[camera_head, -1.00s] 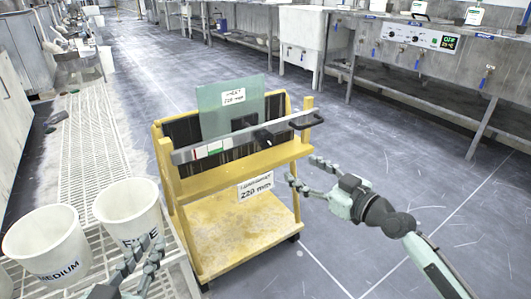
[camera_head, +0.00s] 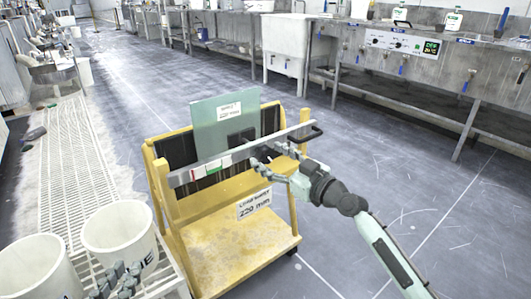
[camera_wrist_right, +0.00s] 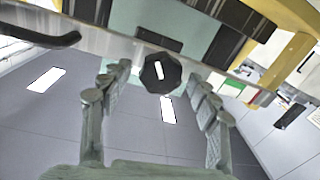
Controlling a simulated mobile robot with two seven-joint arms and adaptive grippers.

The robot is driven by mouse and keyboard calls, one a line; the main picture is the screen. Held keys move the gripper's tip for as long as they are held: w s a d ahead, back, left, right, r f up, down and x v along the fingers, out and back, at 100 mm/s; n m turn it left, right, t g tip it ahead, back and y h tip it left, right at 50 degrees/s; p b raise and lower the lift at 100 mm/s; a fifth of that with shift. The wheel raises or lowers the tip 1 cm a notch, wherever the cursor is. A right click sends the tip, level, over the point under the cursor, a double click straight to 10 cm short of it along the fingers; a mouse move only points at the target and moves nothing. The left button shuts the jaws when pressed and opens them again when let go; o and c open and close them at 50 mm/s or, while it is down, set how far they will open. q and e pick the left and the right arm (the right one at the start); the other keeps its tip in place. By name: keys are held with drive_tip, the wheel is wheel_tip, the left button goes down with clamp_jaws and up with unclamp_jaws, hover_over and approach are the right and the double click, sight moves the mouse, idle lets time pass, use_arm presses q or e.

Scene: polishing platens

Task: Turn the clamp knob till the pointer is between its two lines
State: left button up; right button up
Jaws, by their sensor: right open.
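The clamp knob (camera_wrist_right: 160,73) is black and many-sided with a white bar mark, facing the camera in the right wrist view. My right gripper (camera_wrist_right: 160,76) is open, with one finger on each side of the knob; I cannot tell if either touches it. My left gripper (camera_head: 120,279) is low at the left.
The yellow cart (camera_head: 230,250) holds an upright green plate (camera_head: 215,112). White buckets (camera_head: 120,230) stand at the lower left. The floor right of the cart is clear.

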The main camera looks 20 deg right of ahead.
use_arm(q)
drive_tip(key=shift+a+f, duration=0.25)
drive_tip(key=shift+f, duration=0.1)
use_arm(e)
drive_tip(key=shift+x, duration=0.9)
drive_tip(key=c, duration=1.2)
drive_tip(key=shift+o, duration=0.2)
